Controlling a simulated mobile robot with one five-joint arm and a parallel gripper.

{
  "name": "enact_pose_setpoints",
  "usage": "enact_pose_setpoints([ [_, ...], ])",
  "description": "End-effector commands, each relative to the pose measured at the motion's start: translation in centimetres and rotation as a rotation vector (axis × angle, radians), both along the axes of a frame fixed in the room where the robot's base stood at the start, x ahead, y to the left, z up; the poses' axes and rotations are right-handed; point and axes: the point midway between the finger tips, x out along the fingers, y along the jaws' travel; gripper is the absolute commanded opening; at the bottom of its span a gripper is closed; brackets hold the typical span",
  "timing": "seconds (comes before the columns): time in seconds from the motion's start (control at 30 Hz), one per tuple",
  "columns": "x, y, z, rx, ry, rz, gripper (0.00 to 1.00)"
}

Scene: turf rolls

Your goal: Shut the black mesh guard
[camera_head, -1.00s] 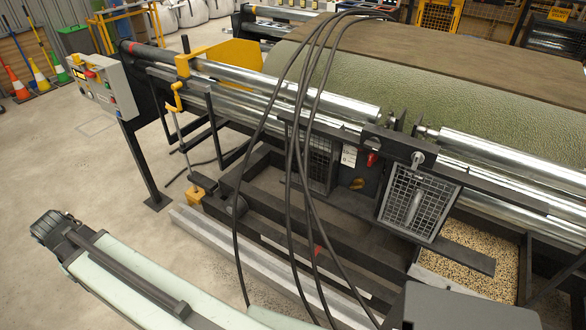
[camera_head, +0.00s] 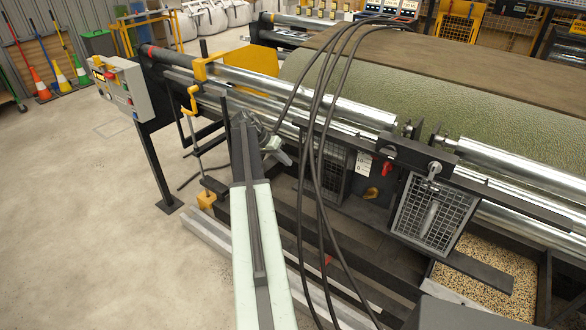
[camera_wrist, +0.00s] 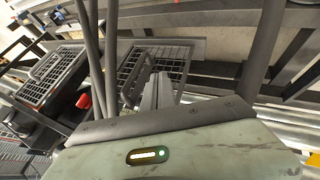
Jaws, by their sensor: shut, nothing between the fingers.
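Two mesh guards hang under the silver rollers. The darker guard (camera_head: 334,172) is partly hidden behind the black hoses; how far it stands open I cannot tell. The pale-framed guard (camera_head: 428,212), with a grey handle, tilts out at the right. In the wrist view, the nearer mesh guard (camera_wrist: 135,72) lies just beyond my fingers, partly covered by them. The other guard (camera_wrist: 50,76) is at the left. My gripper (camera_head: 284,157) is shut and empty, left of the hoses. In the wrist view its fingertips (camera_wrist: 160,80) overlap the nearer mesh; contact is not clear.
Several black hoses (camera_head: 318,130) hang between my gripper and the guards. A red knob (camera_head: 386,170) sits between the guards. A yellow bracket (camera_head: 205,65) and a control box (camera_head: 118,88) stand at the left. A grain-filled tray (camera_head: 432,296) lies lower right. Open floor is at left.

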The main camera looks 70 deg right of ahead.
Motion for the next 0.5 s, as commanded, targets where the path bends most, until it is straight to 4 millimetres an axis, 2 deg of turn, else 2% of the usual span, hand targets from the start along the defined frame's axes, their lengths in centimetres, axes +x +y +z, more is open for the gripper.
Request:
enact_pose_setpoints([
  [0.03, -0.5, -0.4, -1.8, 0.000, -0.001, -0.001, 0.00],
  [0.33, -3.7, -2.6, -7.1, 0.000, -0.001, -0.001, 0.00],
  [0.37, -4.0, -2.9, -7.6, 0.000, -0.001, -0.001, 0.00],
  [0.4, -4.9, -2.6, -6.7, 0.000, -0.001, -0.001, 0.00],
  [0.5, -6.5, -2.4, -6.5, 0.001, 0.000, 0.000, 0.00],
])
